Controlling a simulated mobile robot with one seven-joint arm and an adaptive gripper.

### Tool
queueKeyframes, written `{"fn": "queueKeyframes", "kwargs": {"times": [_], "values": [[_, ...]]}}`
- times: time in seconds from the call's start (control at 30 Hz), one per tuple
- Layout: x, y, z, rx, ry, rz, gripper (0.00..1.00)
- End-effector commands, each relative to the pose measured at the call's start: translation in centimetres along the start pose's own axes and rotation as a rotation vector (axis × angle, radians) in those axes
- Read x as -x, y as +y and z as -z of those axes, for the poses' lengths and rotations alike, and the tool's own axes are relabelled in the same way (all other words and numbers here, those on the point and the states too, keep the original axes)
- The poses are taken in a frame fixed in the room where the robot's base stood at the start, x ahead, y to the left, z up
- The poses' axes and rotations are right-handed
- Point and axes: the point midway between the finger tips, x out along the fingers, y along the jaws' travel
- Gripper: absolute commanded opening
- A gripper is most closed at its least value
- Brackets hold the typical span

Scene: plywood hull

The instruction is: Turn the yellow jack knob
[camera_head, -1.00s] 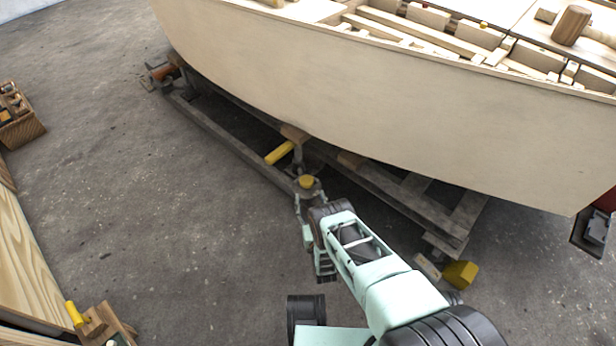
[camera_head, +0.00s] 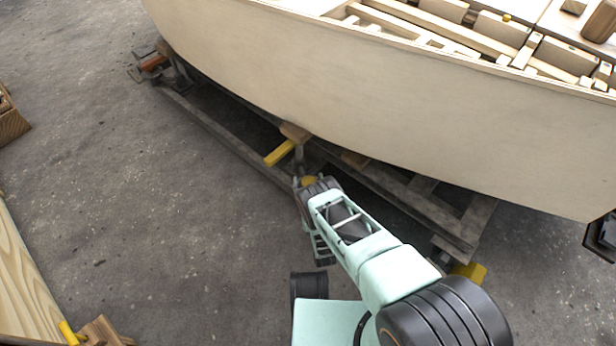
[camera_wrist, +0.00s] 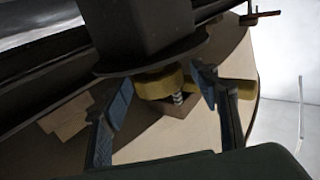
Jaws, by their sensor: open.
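The yellow jack knob (camera_head: 309,181) is a round disc on the jack beside the trestle under the hull, partly hidden by my arm in the head view. In the wrist view the knob (camera_wrist: 156,86) lies under a dark round flange, with a short threaded rod (camera_wrist: 178,98) beside it. My gripper (camera_wrist: 162,84) is open, with one finger on each side of the knob. I cannot tell whether either finger touches it. In the head view my gripper (camera_head: 300,186) is small and mostly hidden by my wrist.
The pale plywood hull (camera_head: 330,85) overhangs the jack. A yellow bar (camera_head: 279,153) sticks out near a wood block (camera_head: 295,132) just behind the knob. The dark trestle (camera_head: 425,205) runs along below the hull. Another yellow piece (camera_head: 470,271) is at right.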

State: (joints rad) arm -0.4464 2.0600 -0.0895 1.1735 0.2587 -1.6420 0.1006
Motion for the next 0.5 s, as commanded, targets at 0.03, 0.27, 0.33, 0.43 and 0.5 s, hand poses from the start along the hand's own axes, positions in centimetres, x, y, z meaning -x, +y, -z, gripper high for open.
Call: {"fn": "queueKeyframes", "kwargs": {"times": [0.03,0.27,0.33,0.43,0.5], "values": [[0.06,-0.01,-0.02,0.000,-0.001,0.000,0.56],[0.09,-0.01,-0.01,0.000,0.000,0.000,0.56],[0.08,-0.01,-0.01,0.000,0.000,0.000,0.56],[0.07,-0.01,-0.01,0.000,0.000,0.000,0.47],[0.07,-0.01,-0.01,0.000,0.000,0.000,0.39]]}}
